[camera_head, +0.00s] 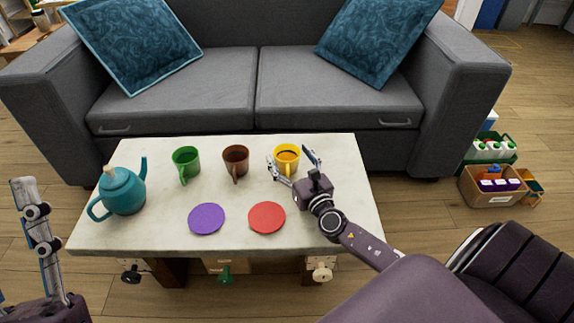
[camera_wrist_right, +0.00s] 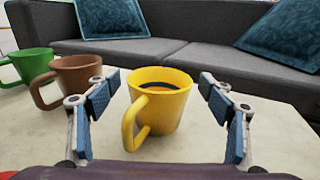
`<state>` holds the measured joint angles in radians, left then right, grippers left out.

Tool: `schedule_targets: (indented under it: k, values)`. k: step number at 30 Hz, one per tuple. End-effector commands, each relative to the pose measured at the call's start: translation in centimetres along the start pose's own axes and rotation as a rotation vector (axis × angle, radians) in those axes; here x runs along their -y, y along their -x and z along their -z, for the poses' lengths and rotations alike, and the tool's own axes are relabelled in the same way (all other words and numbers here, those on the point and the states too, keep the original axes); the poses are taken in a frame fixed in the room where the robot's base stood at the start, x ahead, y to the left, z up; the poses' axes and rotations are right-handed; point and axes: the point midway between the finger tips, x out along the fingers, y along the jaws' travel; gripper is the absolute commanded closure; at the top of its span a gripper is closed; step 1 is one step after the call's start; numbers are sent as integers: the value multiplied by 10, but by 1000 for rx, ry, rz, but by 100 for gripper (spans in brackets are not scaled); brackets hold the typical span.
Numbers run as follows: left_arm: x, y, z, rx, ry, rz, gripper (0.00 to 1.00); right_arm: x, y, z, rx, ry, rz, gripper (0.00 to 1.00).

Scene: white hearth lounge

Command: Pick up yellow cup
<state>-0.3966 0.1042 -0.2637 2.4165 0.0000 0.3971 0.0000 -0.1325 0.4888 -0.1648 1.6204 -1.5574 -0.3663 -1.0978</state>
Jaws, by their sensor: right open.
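The yellow cup (camera_head: 287,153) stands upright on the pale table near its far edge, with dark contents. In the right wrist view the yellow cup (camera_wrist_right: 165,100) stands between the two open fingers, its handle toward me and slightly left. My right gripper (camera_head: 291,163) is open, with a finger on each side of the cup; gaps show between the blue pads and the cup in the right wrist view (camera_wrist_right: 159,88). My left gripper (camera_head: 38,235) is at the lower left, off the table, partly cut off by the frame; its opening is unclear.
A brown mug (camera_head: 236,160) and a green mug (camera_head: 186,162) stand left of the yellow cup. A teal teapot (camera_head: 123,192) is at the table's left. A purple disc (camera_head: 206,219) and a red disc (camera_head: 267,217) lie in front. A grey sofa (camera_head: 240,85) stands behind.

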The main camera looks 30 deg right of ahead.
Motion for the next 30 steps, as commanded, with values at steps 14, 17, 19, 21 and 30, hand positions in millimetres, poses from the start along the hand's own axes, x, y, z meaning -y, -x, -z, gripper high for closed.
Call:
schedule_targets:
  k: [14,17,19,21,30]
  values:
    - [0,0,5,-22,1,-1,60,0,-8,0,-1,0,0,41]
    - [-1,0,5,-22,1,-1,60,0,-8,0,-1,0,0,52]
    - [-1,0,5,-23,1,-1,60,0,-8,0,-1,0,0,60]
    - [-1,0,5,-22,1,-1,60,0,-8,0,-1,0,0,67]
    - [-1,0,5,-22,1,-1,60,0,-8,-1,0,0,0,75]
